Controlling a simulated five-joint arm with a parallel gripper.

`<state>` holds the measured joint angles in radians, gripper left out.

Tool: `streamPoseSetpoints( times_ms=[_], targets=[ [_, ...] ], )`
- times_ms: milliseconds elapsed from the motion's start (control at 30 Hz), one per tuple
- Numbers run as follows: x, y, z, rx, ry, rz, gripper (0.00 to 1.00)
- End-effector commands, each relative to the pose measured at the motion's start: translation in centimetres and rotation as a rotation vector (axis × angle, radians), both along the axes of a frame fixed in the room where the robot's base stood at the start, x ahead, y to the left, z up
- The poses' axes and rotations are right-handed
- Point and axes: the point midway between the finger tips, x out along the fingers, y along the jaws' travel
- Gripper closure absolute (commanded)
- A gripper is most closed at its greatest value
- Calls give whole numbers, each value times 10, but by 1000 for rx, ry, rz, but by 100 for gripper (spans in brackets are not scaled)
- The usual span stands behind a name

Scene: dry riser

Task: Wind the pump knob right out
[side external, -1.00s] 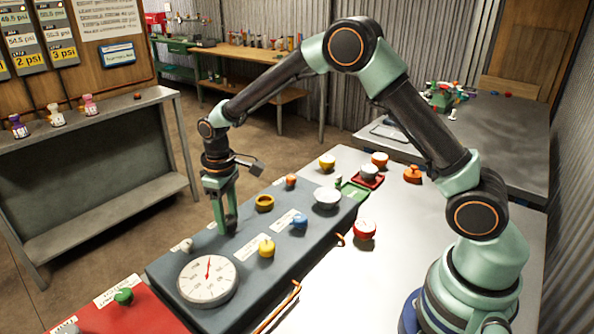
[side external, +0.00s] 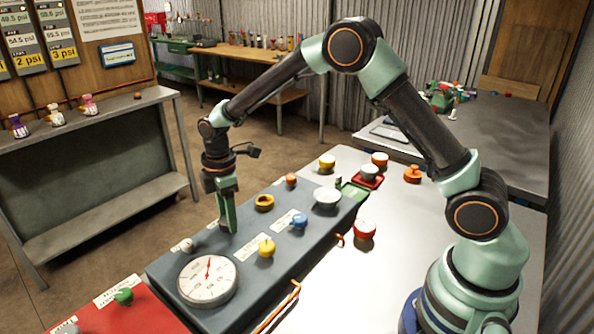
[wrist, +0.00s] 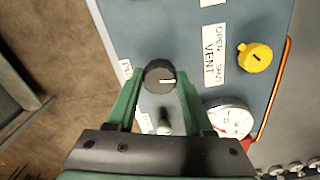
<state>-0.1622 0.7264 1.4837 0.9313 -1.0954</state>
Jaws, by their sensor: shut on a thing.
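The pump knob (wrist: 160,76) is a round black knob with a white pointer line. It sits between my fingertips in the wrist view, and its pointer lies toward the right. My gripper (side external: 228,226) points straight down at the blue-grey panel (side external: 250,215) and hides the knob in the side view. My gripper (wrist: 158,88) is shut on the knob, with one green finger on each side. The white dial gauge (side external: 208,280) has a red needle pointing near the top; it also shows in the wrist view (wrist: 229,122).
A yellow vent knob (side external: 266,247) and a blue knob (side external: 299,222) stand right of my gripper. A small white-tipped lever (side external: 186,245) stands to the left. An orange rod (side external: 277,307) runs along the panel's front edge.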

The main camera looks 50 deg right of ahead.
Motion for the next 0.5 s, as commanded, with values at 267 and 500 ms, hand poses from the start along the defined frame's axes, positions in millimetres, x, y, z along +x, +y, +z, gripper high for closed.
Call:
streamPoseSetpoints(
  times_ms=[267,500],
  targets=[
    [0,0,1,0,2,127,100],
    [0,0,1,0,2,169,100]
  ],
)
